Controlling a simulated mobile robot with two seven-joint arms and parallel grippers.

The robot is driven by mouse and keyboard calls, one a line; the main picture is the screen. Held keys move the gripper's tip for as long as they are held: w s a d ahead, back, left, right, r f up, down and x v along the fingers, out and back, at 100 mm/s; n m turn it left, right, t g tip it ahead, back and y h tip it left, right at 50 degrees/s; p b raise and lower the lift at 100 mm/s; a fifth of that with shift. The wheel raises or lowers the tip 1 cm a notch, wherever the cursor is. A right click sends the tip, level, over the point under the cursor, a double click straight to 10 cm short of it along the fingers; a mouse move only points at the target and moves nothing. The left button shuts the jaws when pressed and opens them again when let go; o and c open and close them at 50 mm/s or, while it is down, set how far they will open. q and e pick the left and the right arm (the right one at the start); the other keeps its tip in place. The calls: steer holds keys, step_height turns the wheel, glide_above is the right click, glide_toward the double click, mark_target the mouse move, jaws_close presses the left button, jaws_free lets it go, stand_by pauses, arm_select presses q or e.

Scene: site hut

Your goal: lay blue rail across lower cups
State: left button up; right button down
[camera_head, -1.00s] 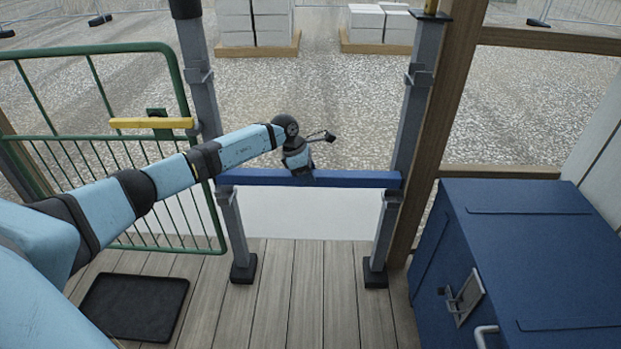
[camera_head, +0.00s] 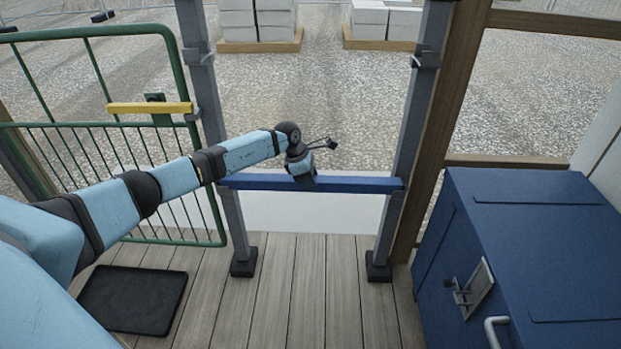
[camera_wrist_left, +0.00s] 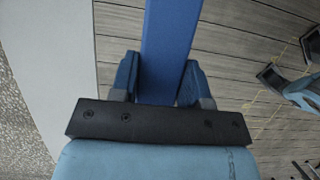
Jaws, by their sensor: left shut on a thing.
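The blue rail (camera_head: 350,185) spans level between the two grey posts in the head view, its ends at the left post (camera_head: 234,215) and the right post (camera_head: 393,215). My left gripper (camera_head: 302,180) is shut on the rail near its middle. In the left wrist view the rail (camera_wrist_left: 168,45) runs between the two fingers of my left gripper (camera_wrist_left: 160,85). The lower cups are hidden behind the rail ends, so I cannot tell whether the rail rests in them. Upper cups (camera_head: 425,57) show higher on the posts.
A green gate (camera_head: 112,124) with a yellow bar (camera_head: 150,108) stands at the left. A black mat (camera_head: 133,300) lies on the plank floor (camera_head: 300,290). A blue box (camera_head: 535,250) stands at the right. Pallets of blocks (camera_head: 258,45) stand beyond on gravel.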

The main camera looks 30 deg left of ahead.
arm_select(q)
steer(key=o, duration=1.3)
steer(key=shift+o, duration=0.2)
steer(key=p+v, duration=0.4)
steer(key=v, duration=1)
steer(key=shift+p, duration=0.3)
arm_select(e)
step_height(320, 180, up, 7)
steer(key=t, duration=0.2)
steer(key=shift+d+m+t, duration=0.3)
steer(key=shift+t, duration=0.1)
arm_select(q)
steer(key=shift+d+f, duration=0.1)
steer(key=shift+d, duration=0.05)
arm_select(e)
steer(key=shift+s+f, duration=0.1)
steer(key=shift+f, duration=0.1)
